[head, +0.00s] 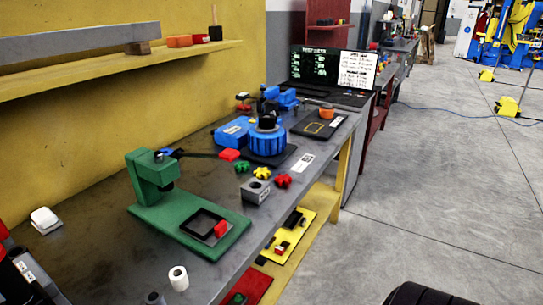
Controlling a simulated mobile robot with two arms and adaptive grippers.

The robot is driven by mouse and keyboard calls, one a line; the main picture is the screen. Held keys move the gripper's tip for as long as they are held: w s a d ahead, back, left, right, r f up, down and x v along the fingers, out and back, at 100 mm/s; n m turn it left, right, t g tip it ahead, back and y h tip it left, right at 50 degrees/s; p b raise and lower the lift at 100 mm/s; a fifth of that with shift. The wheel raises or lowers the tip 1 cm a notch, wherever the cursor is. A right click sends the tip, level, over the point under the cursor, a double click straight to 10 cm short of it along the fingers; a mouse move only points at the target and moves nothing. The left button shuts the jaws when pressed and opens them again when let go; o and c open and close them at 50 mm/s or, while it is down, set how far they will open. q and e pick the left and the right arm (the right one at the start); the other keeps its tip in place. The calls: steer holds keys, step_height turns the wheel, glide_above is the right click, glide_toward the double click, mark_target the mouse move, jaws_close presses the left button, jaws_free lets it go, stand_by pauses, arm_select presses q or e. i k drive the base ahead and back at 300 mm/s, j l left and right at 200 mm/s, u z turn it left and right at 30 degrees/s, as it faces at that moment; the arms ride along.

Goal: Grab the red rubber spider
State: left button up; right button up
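The red rubber spider (283,180) is a small lobed red piece. Nothing covers the red one from this view. I see neither of my grippers, and no gripper is at the spiders.
A green press (180,222) with a red-tipped lever stands left of the spiders. Behind them is a blue round fixture (267,140) on a dark plate. A laptop (325,78) stands farther back. A white cylinder (178,278) is near the front.

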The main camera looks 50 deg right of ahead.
mark_target(284, 180)
steer(key=z, duration=1.6)
